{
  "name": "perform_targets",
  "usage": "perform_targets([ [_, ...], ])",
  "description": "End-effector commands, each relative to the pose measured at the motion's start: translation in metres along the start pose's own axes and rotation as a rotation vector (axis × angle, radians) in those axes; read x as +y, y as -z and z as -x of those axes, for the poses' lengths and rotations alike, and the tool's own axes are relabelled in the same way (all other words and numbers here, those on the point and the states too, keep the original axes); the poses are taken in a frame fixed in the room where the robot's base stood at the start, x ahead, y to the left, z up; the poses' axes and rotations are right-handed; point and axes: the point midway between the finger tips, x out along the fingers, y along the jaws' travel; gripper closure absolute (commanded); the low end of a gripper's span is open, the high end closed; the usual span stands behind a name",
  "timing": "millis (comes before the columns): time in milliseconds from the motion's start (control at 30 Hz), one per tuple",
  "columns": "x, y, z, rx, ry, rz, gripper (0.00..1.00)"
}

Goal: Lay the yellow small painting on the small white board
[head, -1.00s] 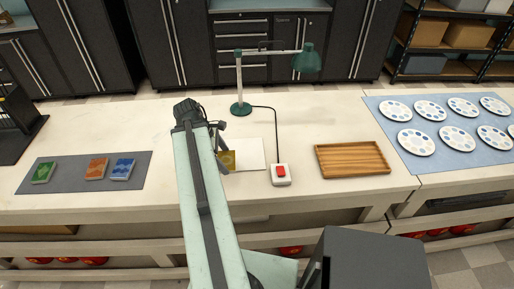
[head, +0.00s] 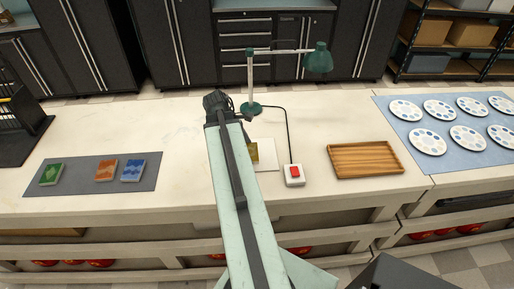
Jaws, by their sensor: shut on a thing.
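The small white board (head: 268,158) lies on the long pale workbench, left of a red switch. My arm crosses in front of it and hides its left part. The yellow small painting (head: 254,152) shows just right of my arm, over the board. I cannot tell whether it touches the board. My gripper is almost wholly hidden behind my arm. It is shut on the yellow painting.
A grey mat (head: 78,186) at left bears a green, an orange and a blue painting. A green lamp (head: 252,108) stands behind the board, its cord running to the red switch (head: 294,175). A wooden tray (head: 365,160) lies right. Painted palettes lie on a blue mat (head: 460,158).

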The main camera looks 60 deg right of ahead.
Motion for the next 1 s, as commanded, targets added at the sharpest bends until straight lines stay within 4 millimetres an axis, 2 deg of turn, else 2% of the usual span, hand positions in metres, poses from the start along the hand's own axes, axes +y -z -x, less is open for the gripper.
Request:
perform_targets([
  [33, 0.008, -0.002, -0.002, 0.0, -0.001, 0.001, 0.55],
  [233, 0.028, -0.011, -0.009, 0.0, -0.005, 0.01, 0.55],
  [500, 0.035, -0.015, -0.011, 0.0, -0.006, 0.013, 0.55],
  [567, 0.042, -0.018, -0.013, 0.0, -0.006, 0.012, 0.55],
  [600, 0.044, -0.018, -0.021, 0.0, -0.005, 0.012, 0.55],
  [700, 0.042, -0.01, -0.044, 0.0, -0.004, 0.008, 0.55],
  [767, 0.042, -0.008, -0.051, 0.0, -0.004, 0.008, 0.55],
  [1000, 0.042, -0.006, -0.046, 0.0, -0.006, 0.013, 0.55],
])
